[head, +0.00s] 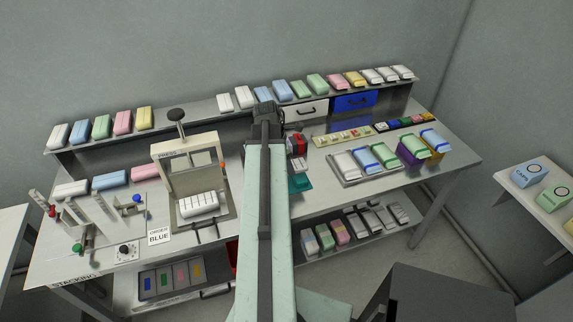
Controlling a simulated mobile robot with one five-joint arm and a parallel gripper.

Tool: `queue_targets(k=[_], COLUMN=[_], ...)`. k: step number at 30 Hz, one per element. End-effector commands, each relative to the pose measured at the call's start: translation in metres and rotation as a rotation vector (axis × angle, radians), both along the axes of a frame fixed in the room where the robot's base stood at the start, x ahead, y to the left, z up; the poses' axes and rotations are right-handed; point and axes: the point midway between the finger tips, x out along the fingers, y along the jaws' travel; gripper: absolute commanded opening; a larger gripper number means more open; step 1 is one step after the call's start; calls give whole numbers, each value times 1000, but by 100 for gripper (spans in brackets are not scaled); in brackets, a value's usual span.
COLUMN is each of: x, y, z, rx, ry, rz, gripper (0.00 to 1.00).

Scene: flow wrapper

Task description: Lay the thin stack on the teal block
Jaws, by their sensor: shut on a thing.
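The teal block (301,184) lies on the table just right of my arm, which hides its left part. My gripper (297,155) is above it, small and partly hidden by my arm. It is shut on a small pale piece (298,166), which looks like the thin stack. The pale piece shows just above the teal block in the picture; I cannot tell whether the two touch.
A press (185,165) with a white ribbed bundle (198,204) stands left of my arm. A tray (345,181) of wrapped packs lies to the right. A rear shelf (205,124) carries several coloured packs.

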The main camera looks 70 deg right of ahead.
Motion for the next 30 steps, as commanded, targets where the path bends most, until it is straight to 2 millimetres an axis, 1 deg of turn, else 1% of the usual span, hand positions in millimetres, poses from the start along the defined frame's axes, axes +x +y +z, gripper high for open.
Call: queue_targets(k=[1, 9, 12, 16, 30], x=[0, 0, 1, 1, 1], y=[0, 0, 0, 0, 1], z=[-11, -42, -50, -54, -52], rx=[0, 0, 0, 0, 0], ry=[0, 0, 0, 0, 0], rz=[0, 1, 1, 1, 2], gripper=[16, 16, 16, 16, 16])
